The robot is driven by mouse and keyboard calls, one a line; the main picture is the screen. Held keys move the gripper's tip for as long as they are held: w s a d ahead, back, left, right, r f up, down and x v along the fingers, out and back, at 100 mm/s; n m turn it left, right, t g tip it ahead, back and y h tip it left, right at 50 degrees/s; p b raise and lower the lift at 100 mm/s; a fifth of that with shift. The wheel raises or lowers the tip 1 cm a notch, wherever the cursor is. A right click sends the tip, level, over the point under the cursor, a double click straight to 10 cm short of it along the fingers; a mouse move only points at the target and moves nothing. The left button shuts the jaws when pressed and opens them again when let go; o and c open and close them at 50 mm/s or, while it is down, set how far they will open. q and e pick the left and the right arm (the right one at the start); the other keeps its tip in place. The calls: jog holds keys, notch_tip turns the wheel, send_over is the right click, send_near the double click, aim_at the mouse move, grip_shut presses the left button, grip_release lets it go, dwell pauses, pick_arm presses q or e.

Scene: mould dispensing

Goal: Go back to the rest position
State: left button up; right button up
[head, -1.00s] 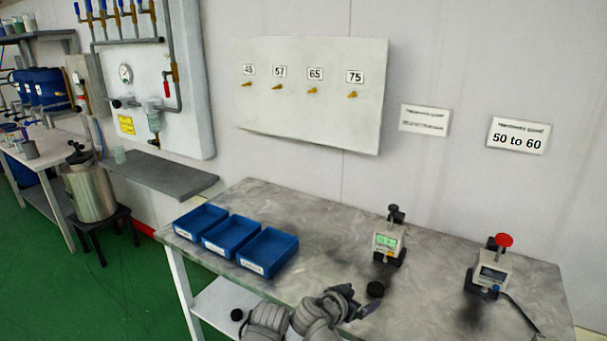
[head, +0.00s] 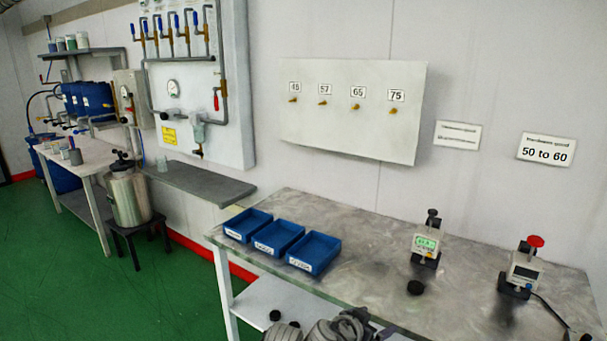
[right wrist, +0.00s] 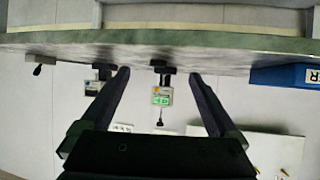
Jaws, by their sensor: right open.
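My right gripper (head: 352,322) shows as dark fingers at the bottom edge of the head view, in front of the table's near edge and mostly cut off. In the right wrist view, which is upside down, its two dark fingers (right wrist: 158,76) stand wide apart with nothing between them. A gauge with a green display (head: 426,244) stands on the table beyond it and also appears between the fingers in the right wrist view (right wrist: 161,97). My left gripper is not in view.
The grey table (head: 375,262) carries three blue trays (head: 314,253), a black disc (head: 414,288) and a second gauge with a red top (head: 522,268). The table's near edge lies close to my right gripper. Green floor (head: 180,290) is open at left.

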pick_arm(q)
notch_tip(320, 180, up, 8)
jog(key=p, duration=0.8)
pick_arm(e)
jog(key=s+a+f+n+g+y, duration=0.3)
jog(key=s+a+n+g+y, duration=0.4)
jog(key=s+a+n, duration=0.4)
jog(key=s+n+g, duration=0.1)
jog(key=s, duration=0.2)
jog(key=shift+s+a+n+g, duration=0.3)
jog(key=shift+a+n+g, duration=0.05)
jog(key=shift+n+g, duration=0.05)
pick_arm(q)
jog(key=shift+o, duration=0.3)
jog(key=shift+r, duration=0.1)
